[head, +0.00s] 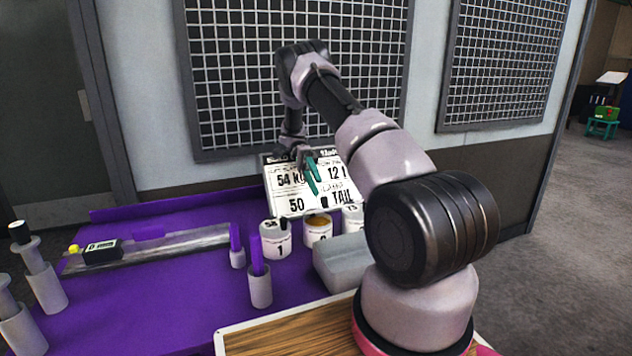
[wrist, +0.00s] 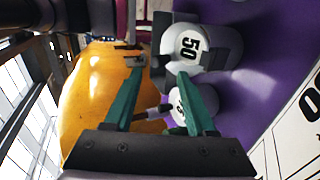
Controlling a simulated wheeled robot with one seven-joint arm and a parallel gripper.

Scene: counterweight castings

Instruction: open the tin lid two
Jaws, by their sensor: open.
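Three pale tins stand in a row at the back of the purple bench. In the head view the left tin (head: 276,242) bears a 1. The middle tin (head: 318,236) has an orange-brown top with a dark spot; its front mark is unclear, and I cannot tell whether it is lidded. The right tin (head: 351,219) is partly hidden by my arm. My gripper (head: 314,178), with teal fingers, is open above the tins, in front of the sign. In the wrist view nothing shows clearly held between the fingertips (wrist: 160,72).
A black-and-white sign (head: 287,203) stands behind the tins. A grey block (head: 337,266) lies in front of them. Grey holders with purple rods (head: 260,286) stand front left. A pale cylinder marked 50 (wrist: 190,47) shows near the fingers. The purple bench (head: 170,285) has free room at left.

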